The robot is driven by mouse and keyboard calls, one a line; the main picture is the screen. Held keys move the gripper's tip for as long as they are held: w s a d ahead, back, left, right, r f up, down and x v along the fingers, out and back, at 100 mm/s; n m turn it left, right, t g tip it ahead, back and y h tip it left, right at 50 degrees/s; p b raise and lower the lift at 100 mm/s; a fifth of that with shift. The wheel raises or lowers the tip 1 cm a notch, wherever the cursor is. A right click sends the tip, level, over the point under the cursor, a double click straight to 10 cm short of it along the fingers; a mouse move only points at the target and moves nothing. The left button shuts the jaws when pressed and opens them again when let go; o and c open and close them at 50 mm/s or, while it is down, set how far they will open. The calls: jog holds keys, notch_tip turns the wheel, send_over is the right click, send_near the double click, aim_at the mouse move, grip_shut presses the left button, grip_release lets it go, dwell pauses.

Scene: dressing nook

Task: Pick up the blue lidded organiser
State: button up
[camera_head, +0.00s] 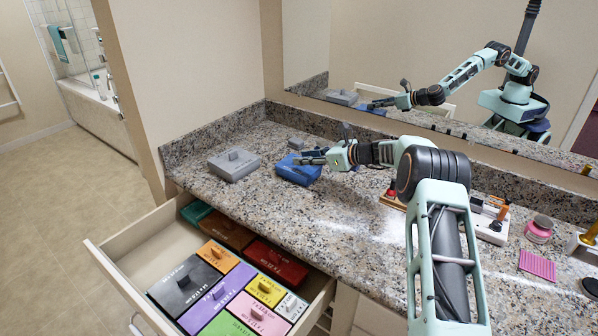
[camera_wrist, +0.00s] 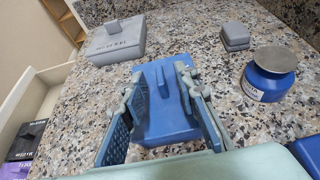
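The blue lidded organiser (camera_head: 297,172) sits on the granite counter, right of a grey lidded box. In the wrist view the blue organiser (camera_wrist: 168,122) has a raised upright handle on its lid. My gripper (camera_head: 308,158) is over the organiser in the head view and hides part of its lid. In the wrist view my gripper (camera_wrist: 160,95) is open, with one padded finger on each side of the organiser's handle and gaps to both. I cannot tell whether the fingertips touch the lid.
A grey lidded box (camera_head: 234,165) stands left of the organiser. A small grey box (camera_wrist: 236,38) and a blue jar with a grey lid (camera_wrist: 268,75) are close on the right. An open drawer (camera_head: 112,262) with several labelled boxes juts out below. A mirror (camera_head: 420,50) stands behind.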

jog(key=shift+x, duration=1.35)
jog(key=shift+c, duration=0.6)
grip_shut()
